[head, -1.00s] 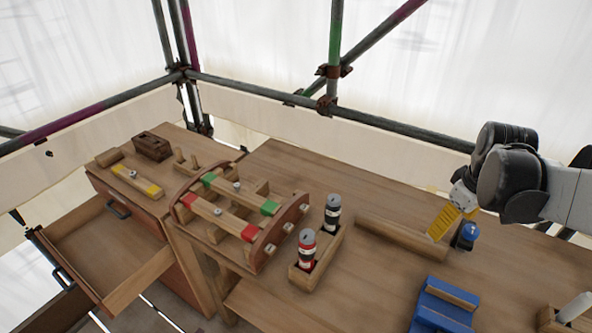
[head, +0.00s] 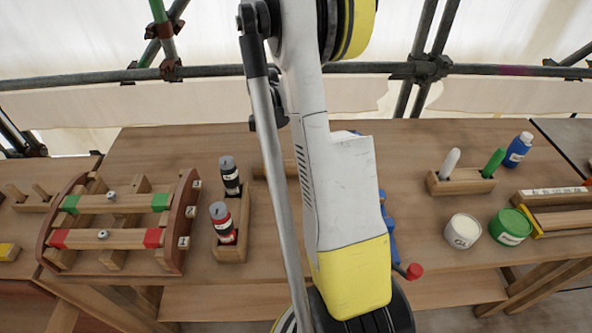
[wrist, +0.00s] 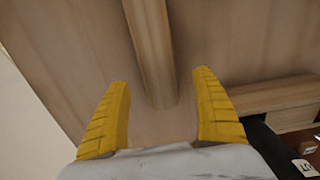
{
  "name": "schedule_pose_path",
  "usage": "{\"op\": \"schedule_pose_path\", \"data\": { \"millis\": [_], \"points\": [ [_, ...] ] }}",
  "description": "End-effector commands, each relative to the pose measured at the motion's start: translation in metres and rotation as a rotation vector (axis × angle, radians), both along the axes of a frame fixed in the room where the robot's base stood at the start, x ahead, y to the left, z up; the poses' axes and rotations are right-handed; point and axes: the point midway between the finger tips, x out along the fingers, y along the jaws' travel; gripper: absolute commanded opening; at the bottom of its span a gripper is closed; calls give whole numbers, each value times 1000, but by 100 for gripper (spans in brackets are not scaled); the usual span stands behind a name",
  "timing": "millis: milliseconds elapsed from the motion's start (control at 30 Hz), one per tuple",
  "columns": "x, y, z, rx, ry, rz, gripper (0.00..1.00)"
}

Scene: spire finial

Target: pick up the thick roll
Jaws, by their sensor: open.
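A long wooden roll (wrist: 150,45), plain and round, lies on the wooden table. In the wrist view it runs from the top edge down to a near end in the middle. My gripper (wrist: 160,80) is open, with a yellow finger on each side of the line of the roll. The fingers look clear of it; how far above it they are I cannot tell. In the head view only a short piece of the roll (head: 287,168) shows; my arm hides the rest and my gripper.
A wooden holder (head: 231,252) with black and red labelled cylinders stands left of my arm. A curved wooden frame (head: 180,215) lies farther left. Blue parts (head: 389,222) are partly hidden right of my arm. White (head: 462,231) and green (head: 510,227) tubs stand at right.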

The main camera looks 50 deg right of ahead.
Motion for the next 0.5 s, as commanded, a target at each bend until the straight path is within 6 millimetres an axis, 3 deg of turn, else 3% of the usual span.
{"op": "schedule_pose_path", "data": {
  "millis": [300, 500],
  "points": [
    [0, -3, -47, 0, 0, 0, 76],
    [0, -2, -48, 0, 0, 0, 76]
  ]
}}
